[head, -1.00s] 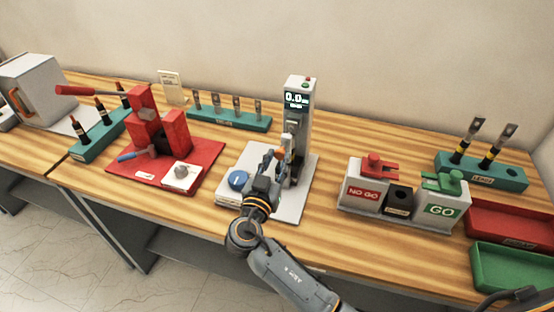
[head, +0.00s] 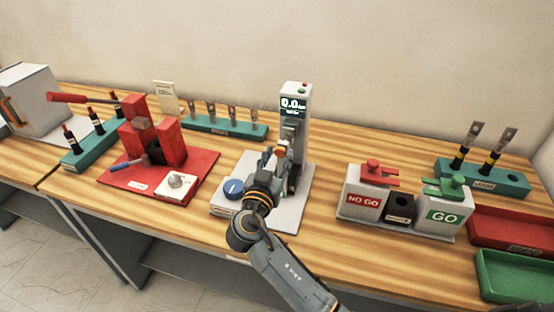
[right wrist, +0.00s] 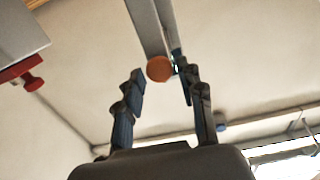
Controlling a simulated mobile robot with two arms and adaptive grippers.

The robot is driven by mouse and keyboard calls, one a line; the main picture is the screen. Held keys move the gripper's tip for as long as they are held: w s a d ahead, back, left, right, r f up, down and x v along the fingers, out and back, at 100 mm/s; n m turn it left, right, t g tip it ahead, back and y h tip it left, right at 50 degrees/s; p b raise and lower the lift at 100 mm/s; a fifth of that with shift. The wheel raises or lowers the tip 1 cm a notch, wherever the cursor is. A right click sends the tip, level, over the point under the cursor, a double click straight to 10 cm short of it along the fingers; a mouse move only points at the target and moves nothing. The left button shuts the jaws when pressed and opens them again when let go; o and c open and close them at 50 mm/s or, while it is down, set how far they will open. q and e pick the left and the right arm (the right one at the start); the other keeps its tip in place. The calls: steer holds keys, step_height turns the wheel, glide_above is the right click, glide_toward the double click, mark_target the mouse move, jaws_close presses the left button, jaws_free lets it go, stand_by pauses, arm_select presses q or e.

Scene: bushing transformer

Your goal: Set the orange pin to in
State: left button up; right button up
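The orange pin (right wrist: 159,68) shows its round end in the right wrist view, between and just beyond my two fingertips. My right gripper (right wrist: 163,78) is open around that line, with a gap to the left finger; the right finger looks close to the pin, but I cannot tell if they touch. In the head view my right gripper (head: 273,157) is in front of the grey test stand (head: 296,108) with a display reading about 0.0. The pin is hard to make out there, largely hidden by the gripper. My left gripper is not in view.
A blue knob (head: 233,188) is on the stand's pale base. The red press (head: 150,140) stands left, and the NO GO (head: 364,198) and GO (head: 443,214) blocks stand right. A teal rack (head: 225,127) with several parts is behind. Red and green trays lie at far right.

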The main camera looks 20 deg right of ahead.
steer(key=shift+o, duration=0.2)
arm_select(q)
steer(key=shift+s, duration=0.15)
arm_select(e)
steer(key=v, duration=1.2)
